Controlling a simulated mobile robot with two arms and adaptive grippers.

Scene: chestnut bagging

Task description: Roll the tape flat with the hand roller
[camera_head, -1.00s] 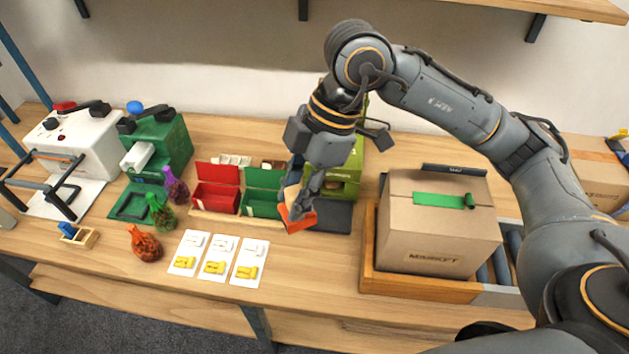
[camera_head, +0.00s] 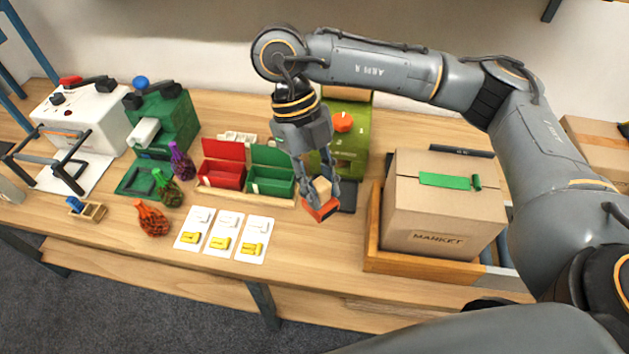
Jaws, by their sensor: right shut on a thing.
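The cardboard box (camera_head: 440,215) sits in a wooden-sided tray (camera_head: 373,235) at the right of the bench. A strip of green tape (camera_head: 445,181) lies on its top, with a curled, raised end at its right. My right gripper (camera_head: 322,200) is left of the box, shut on an orange and tan thing (camera_head: 322,211) above the bench front. The fingers partly cover this thing, so I cannot tell for sure whether it is the hand roller. My left gripper is not in view.
A green machine with an orange knob (camera_head: 343,121) stands behind my right gripper. Red (camera_head: 222,174) and green (camera_head: 270,181) bins, several cards (camera_head: 222,235) and mesh bags (camera_head: 151,220) lie to the left. My right arm spans above the box.

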